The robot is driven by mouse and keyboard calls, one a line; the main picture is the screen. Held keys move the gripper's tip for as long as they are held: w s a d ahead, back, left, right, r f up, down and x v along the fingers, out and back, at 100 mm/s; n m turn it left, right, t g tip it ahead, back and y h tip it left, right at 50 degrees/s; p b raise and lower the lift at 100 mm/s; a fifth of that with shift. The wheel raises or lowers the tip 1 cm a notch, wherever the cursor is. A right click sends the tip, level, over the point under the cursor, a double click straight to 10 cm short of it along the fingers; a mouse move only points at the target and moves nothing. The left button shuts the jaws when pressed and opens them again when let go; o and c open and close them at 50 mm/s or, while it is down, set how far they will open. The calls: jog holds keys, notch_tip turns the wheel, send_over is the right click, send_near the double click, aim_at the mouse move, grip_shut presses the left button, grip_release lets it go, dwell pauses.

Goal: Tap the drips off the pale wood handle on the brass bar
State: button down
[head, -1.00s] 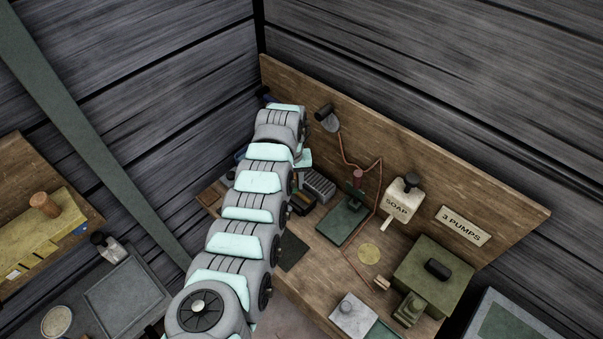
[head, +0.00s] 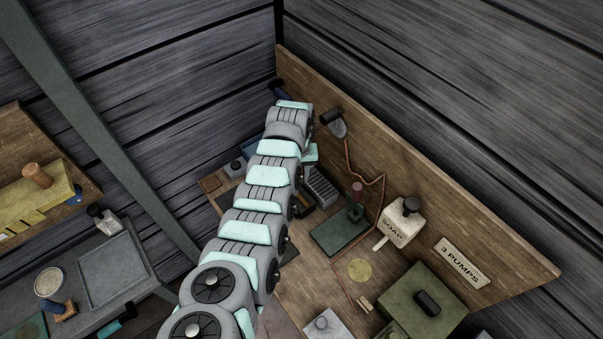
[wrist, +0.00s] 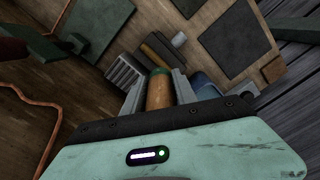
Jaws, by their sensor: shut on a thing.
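The handle lies between the two grey fingers; what lies beyond the band is hard to make out. Just past the fingertips is a dark tray with a brownish-yellow bar (wrist: 157,54) along it, which may be the brass bar. A gap or contact between handle and bar cannot be told. In the head view my arm hides the handle and most of the gripper.
A grey ridged block (wrist: 126,72) is close left of the fingers, a blue object (wrist: 205,87) close right. The bench also holds a green plate with a post (head: 340,236), a soap bottle (head: 402,226) and an olive box (head: 424,304). A wooden backboard (head: 460,205) stands behind.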

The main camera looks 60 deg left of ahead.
aim_at(299, 195)
jog(key=shift+d+f+b, duration=0.1)
jog(key=shift+f+b, duration=1)
jog(key=shift+f, duration=0.75)
jog(key=shift+f+b, duration=0.3)
jog(key=shift+f, duration=0.3)
notch_tip(299, 195, down, 3)
jog(key=b, duration=0.2)
jog(key=shift+f+b, duration=0.2)
jog(key=shift+b, duration=0.1)
jog(key=shift+r+p, duration=0.6)
jog(key=shift+r, duration=0.15)
